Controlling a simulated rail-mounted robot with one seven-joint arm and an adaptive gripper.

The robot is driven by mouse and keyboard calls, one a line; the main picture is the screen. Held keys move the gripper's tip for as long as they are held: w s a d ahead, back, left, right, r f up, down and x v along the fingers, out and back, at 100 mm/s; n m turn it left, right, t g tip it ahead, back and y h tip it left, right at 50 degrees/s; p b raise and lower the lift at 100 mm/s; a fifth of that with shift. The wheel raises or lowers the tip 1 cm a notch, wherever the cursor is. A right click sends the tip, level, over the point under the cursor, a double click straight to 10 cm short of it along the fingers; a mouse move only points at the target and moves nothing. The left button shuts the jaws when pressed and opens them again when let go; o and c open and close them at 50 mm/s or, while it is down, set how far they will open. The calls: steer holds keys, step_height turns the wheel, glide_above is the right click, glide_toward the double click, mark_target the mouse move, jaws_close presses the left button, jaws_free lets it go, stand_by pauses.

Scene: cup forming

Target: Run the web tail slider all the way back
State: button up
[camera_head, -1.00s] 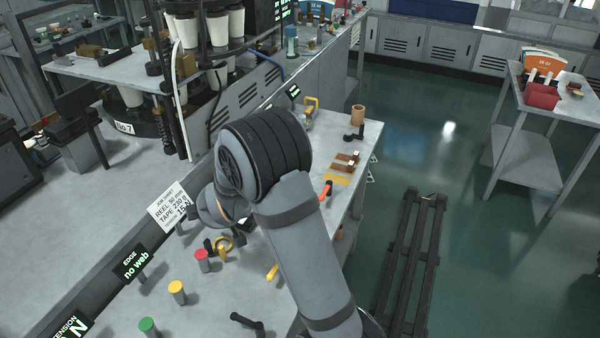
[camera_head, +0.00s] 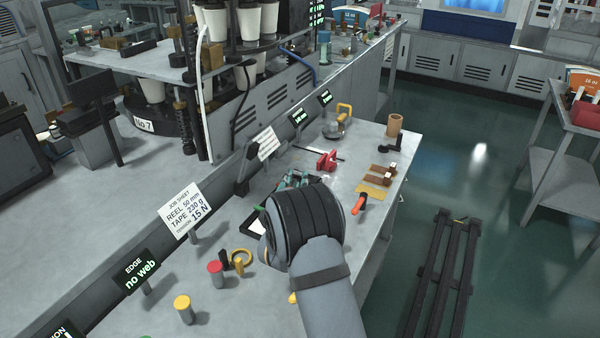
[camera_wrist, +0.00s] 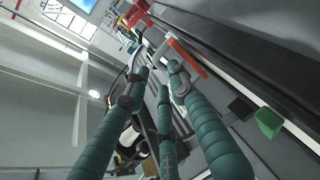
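A red clamp-like block (camera_head: 327,160) sits by a thin dark rod on the bench, beyond my gripper; it may be the web tail slider, but I cannot be sure. My gripper (camera_head: 292,180) is partly hidden behind my own wrist in the head view; only some teal fingers show, short of the red block. In the wrist view my gripper (camera_wrist: 160,76) shows several ribbed teal fingers spread apart with nothing held between them. A red piece (camera_wrist: 136,14) and an orange-red piece (camera_wrist: 188,58) show beyond the fingertips there.
A yellow-handled device (camera_head: 338,125), a brown cylinder (camera_head: 394,125) and an orange-handled tool (camera_head: 359,204) stand around the red block. A job sheet sign (camera_head: 186,208), a yellow tape ring (camera_head: 242,262), a red button (camera_head: 215,272) and a yellow button (camera_head: 184,308) are at the left.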

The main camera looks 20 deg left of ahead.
mark_target(298, 173)
steer(key=shift+x, duration=1.75)
steer(key=shift+c, duration=0.4)
jaws_close()
